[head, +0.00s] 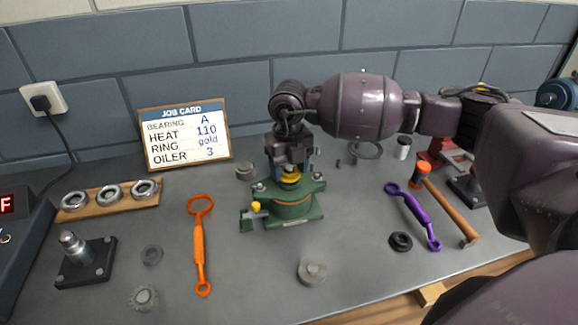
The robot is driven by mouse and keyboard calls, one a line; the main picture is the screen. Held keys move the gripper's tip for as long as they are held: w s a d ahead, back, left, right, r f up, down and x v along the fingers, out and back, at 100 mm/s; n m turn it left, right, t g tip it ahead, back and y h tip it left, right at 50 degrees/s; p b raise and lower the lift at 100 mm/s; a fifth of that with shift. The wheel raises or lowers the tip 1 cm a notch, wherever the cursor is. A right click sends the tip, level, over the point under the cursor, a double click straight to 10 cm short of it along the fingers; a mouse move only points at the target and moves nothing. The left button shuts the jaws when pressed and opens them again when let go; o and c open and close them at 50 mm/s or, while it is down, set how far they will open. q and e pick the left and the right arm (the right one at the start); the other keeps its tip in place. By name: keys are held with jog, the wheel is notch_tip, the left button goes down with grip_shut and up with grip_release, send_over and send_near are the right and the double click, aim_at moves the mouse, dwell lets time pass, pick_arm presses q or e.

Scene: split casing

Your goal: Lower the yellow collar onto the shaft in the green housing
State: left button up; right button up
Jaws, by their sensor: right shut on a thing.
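The green housing (293,208) stands upright on the grey bench near the middle of the head view. My right gripper (291,170) is directly above the housing, pointing down. It is shut on the yellow collar (291,178), which shows as a small yellow band at the top of the housing. The shaft is hidden behind the gripper and collar. I cannot tell whether the collar touches the shaft or how far down it sits. My left gripper is not in view.
An orange wrench (199,245) lies left of the housing, and a purple wrench (413,214) and a hammer (447,205) lie right. A wooden rack with bearings (109,194) and a black-based post (84,262) are at left. A job card (184,134) stands behind.

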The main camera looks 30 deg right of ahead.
jog(key=o, duration=0.8)
jog(key=shift+c, duration=0.2)
jog(key=shift+o, duration=1.2)
jog(key=shift+r+p, duration=0.3)
jog(key=shift+r, duration=0.2)
notch_tip(320, 180, up, 2)
jog(key=shift+r+p, duration=0.25)
jog(key=shift+p, duration=0.45)
jog(key=shift+r+p, duration=0.9)
jog(key=shift+r, duration=0.75)
jog(key=shift+f, duration=0.1)
